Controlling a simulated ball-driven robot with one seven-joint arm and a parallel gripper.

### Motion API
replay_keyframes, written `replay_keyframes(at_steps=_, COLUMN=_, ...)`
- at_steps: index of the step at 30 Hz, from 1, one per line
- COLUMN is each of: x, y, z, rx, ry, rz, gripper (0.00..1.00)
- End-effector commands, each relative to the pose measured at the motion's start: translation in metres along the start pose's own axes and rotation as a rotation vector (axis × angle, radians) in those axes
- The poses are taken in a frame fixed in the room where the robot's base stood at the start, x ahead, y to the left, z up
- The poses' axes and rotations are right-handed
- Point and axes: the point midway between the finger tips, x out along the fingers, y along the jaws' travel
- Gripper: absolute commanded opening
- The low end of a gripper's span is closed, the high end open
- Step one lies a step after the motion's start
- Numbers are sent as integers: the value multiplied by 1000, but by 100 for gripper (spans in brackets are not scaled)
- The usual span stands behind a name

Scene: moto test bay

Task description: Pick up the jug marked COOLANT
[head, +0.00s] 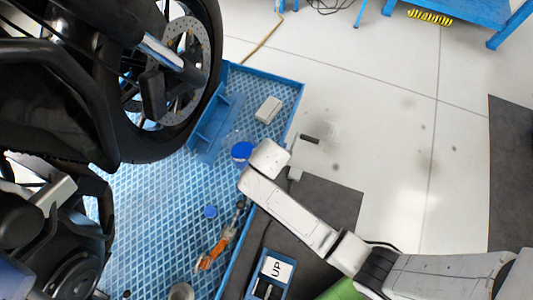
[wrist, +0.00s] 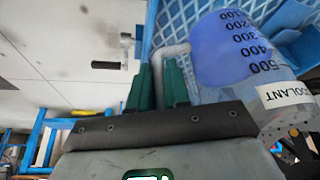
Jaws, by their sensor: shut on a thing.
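The jug marked COOLANT (wrist: 242,60) is clear, with blue in its upper part, a black number scale and a white label; the label's first letter is cut off. In the head view the jug (head: 242,152) shows mainly as a round blue shape by the platform's right side, partly covered by my wrist. My gripper (wrist: 160,80) has its green fingers shut around the jug's pale handle, left of the body. In the head view the fingers are hidden behind my white wrist. I cannot tell whether the jug's base touches the blue platform (head: 160,220).
A motorcycle wheel (head: 190,80) stands left of the jug. A grey box (head: 268,109) lies behind it. A blue cap (head: 210,212) and an orange tool (head: 212,252) lie nearer. Pale floor on the right is mostly clear.

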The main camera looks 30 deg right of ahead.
Motion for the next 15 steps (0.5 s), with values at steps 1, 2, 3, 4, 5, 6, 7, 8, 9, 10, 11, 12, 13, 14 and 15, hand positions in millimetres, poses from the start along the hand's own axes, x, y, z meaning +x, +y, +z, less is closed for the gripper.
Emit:
replay_keyframes(at_steps=1, x=-8, y=2, z=1, rx=0, ry=2, rz=-2, gripper=0)
replay_keyframes(at_steps=2, x=-11, y=3, z=2, rx=0, ry=2, rz=-2, gripper=0)
replay_keyframes(at_steps=3, x=-16, y=4, z=3, rx=1, ry=2, rz=-3, gripper=0)
replay_keyframes(at_steps=4, x=-19, y=6, z=4, rx=1, ry=2, rz=-3, gripper=0)
replay_keyframes(at_steps=5, x=-23, y=7, z=5, rx=1, ry=2, rz=-2, gripper=0)
replay_keyframes(at_steps=6, x=-28, y=8, z=6, rx=1, ry=2, rz=-2, gripper=0)
replay_keyframes(at_steps=7, x=-31, y=9, z=6, rx=1, ry=3, rz=-3, gripper=0)
replay_keyframes(at_steps=8, x=-35, y=11, z=8, rx=1, ry=2, rz=-2, gripper=0)
replay_keyframes(at_steps=9, x=-40, y=12, z=9, rx=2, ry=2, rz=-2, gripper=0)
replay_keyframes(at_steps=10, x=-43, y=14, z=10, rx=2, ry=2, rz=-2, gripper=0)
replay_keyframes(at_steps=11, x=-46, y=15, z=12, rx=2, ry=2, rz=-2, gripper=0)
replay_keyframes(at_steps=12, x=-48, y=18, z=16, rx=1, ry=1, rz=-1, gripper=0)
replay_keyframes(at_steps=13, x=-51, y=19, z=18, rx=0, ry=1, rz=-1, gripper=0)
replay_keyframes(at_steps=14, x=-54, y=21, z=20, rx=0, ry=1, rz=-1, gripper=0)
replay_keyframes(at_steps=15, x=-57, y=23, z=23, rx=0, ry=1, rz=0, gripper=0)
